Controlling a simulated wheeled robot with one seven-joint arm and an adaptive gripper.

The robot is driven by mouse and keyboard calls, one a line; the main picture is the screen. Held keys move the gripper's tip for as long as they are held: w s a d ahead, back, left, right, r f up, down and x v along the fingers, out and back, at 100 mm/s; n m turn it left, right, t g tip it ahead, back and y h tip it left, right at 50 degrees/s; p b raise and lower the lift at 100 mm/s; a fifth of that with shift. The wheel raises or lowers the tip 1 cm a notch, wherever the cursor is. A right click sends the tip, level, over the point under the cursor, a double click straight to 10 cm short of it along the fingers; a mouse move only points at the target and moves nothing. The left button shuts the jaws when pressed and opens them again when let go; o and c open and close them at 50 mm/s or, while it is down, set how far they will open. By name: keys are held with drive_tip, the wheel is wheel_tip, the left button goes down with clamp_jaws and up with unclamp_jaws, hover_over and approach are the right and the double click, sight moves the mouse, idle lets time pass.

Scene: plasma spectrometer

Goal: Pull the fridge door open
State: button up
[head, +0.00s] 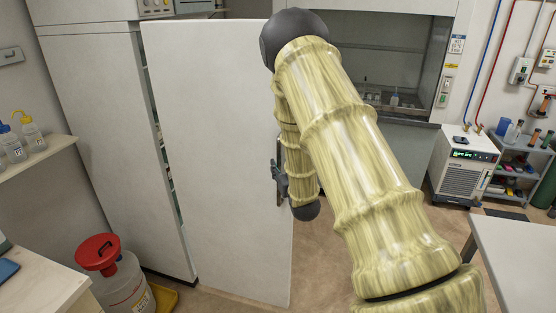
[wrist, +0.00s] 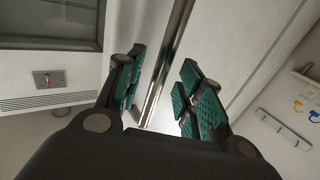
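The white fridge door (head: 220,130) stands in the middle of the head view. A narrow dark gap with shelf contents (head: 168,170) shows along its left edge, so the door looks ajar. The metal handle bar (wrist: 165,65) runs between my gripper's fingers in the wrist view. My gripper (head: 281,178) is at the door's right side, partly hidden behind my arm in the head view. In the wrist view my gripper (wrist: 163,95) has its green-padded fingers apart, with space on both sides of the bar. The handle is mostly hidden in the head view.
A red-lidded jug (head: 122,283) sits on the floor at lower left. A fume hood (head: 400,50) and a chiller (head: 462,165) are to the right. A pale table (head: 520,255) is at lower right. The floor right of the door looks clear.

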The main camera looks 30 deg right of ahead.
drive_tip(key=shift+p+x, duration=0.4)
drive_tip(key=shift+x, duration=1.05)
clamp_jaws()
